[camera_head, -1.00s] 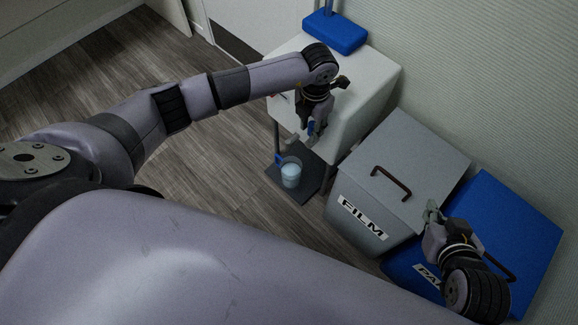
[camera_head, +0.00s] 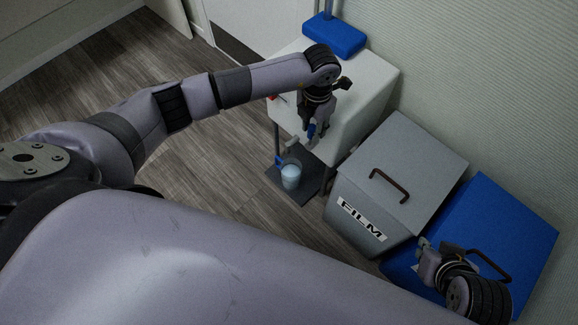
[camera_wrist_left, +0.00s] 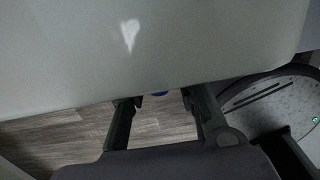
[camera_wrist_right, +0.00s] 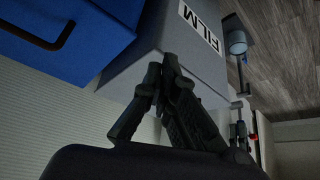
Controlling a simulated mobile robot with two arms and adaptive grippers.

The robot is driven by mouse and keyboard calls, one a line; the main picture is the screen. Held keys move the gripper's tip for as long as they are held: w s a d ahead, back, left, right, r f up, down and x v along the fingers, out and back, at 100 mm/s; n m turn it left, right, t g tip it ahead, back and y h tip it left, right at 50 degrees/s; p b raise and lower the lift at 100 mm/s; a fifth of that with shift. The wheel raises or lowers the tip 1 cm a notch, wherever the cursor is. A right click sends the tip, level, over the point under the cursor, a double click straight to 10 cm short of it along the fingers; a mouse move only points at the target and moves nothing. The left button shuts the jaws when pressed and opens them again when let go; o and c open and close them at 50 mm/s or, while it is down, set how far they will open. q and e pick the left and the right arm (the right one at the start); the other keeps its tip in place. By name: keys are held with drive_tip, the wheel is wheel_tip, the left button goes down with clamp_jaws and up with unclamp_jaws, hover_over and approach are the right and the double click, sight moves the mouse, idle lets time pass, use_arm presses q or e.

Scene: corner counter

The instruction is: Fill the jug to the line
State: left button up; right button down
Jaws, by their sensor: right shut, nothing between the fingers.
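The clear jug (camera_head: 291,174) stands upright on a dark platform (camera_head: 312,188) and holds pale blue liquid. A line on it is too small to make out. It also shows in the right wrist view (camera_wrist_right: 236,42). Above the jug, a grey spout (camera_head: 292,142) comes from the white tank (camera_head: 372,85). My left gripper (camera_head: 309,131) is at the tank's front, over the jug, beside a blue part of the tap. In the left wrist view its fingers (camera_wrist_left: 160,108) are apart, with a bit of blue (camera_wrist_left: 160,94) beyond them. My right gripper (camera_head: 424,247) is shut and empty.
A grey bin labelled FILM (camera_head: 420,150) stands right of the tank. A blue lidded bin (camera_head: 510,220) is beside it, under my right gripper. A blue block (camera_head: 333,38) sits on the tank. Open wooden floor (camera_head: 215,180) lies left of the jug.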

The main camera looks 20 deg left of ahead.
use_arm(q)
drive_tip(key=shift+r+p, duration=0.45)
drive_tip(key=shift+r, duration=0.15)
wheel_tip(320, 180, up, 3)
drive_tip(key=shift+f+p, duration=0.1)
drive_tip(key=shift+p, duration=1.05)
drive_tip(key=shift+r+p, duration=0.5)
drive_tip(key=shift+r, duration=0.15)
drive_tip(key=shift+r+p, duration=0.45)
drive_tip(key=shift+r, duration=0.15)
use_arm(e)
wheel_tip(320, 180, down, 8)
drive_tip(key=s+g, duration=0.2)
drive_tip(key=shift+s+d+r+g+h, duration=0.15)
drive_tip(key=shift+s+d+g+h, duration=0.15)
drive_tip(key=shift+d+g, duration=0.15)
drive_tip(key=shift+s, duration=0.1)
